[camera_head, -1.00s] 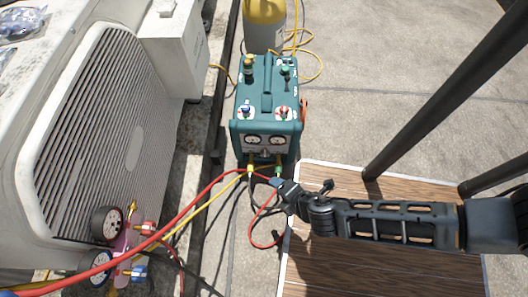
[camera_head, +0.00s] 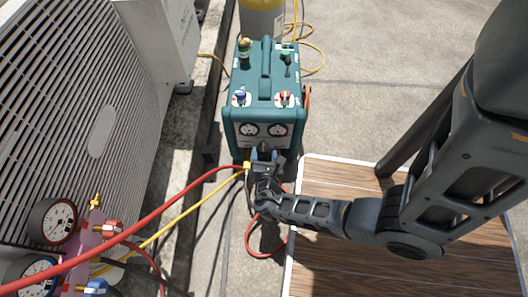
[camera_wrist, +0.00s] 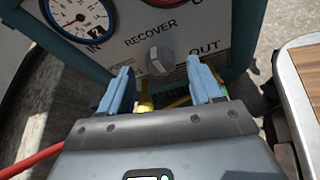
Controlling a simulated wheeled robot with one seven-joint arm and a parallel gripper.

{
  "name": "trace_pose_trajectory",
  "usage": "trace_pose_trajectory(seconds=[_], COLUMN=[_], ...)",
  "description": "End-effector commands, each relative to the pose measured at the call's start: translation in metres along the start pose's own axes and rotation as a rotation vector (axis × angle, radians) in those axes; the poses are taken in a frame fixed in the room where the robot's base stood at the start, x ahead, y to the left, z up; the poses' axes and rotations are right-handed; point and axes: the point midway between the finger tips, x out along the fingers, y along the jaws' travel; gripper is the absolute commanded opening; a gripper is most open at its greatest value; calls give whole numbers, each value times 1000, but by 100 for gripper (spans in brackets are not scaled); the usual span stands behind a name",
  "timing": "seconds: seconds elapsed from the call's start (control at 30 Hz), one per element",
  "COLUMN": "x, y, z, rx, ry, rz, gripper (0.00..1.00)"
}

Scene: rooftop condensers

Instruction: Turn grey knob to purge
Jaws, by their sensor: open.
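The teal recovery machine (camera_head: 240,130) stands upright on the concrete, with its grey front panel facing me. In the wrist view the grey knob (camera_wrist: 159,61) sits low on that panel, under the word RECOVER, with IN to its left and OUT to its right. No purge label is readable. My gripper (camera_wrist: 163,82) is open, its two blue fingertips spread to the left and right just short of the knob, which looks clear of both. In the head view my gripper (camera_head: 264,155) is at the machine's lower front and hides the knob.
A red hose (camera_head: 190,193) and a yellow hose (camera_head: 195,213) run from the machine's lower front to a gauge manifold (camera_head: 85,238). A slatted condenser (camera_head: 85,110) stands left. A wooden platform (camera_head: 340,190) lies right. A yellow-and-grey cylinder (camera_head: 262,18) stands behind the machine.

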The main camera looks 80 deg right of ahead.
Motion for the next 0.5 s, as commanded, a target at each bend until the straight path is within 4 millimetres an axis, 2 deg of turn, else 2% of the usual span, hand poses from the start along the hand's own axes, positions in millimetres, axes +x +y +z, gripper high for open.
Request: trace_pose_trajectory(seconds=[0.03,0.2,0.5], x=[8,25,29], y=[-1,0,0], z=[-2,-1,0], rx=[1,2,1], ry=[0,-1,2], rz=[-2,-1,1], gripper=[65,65,65])
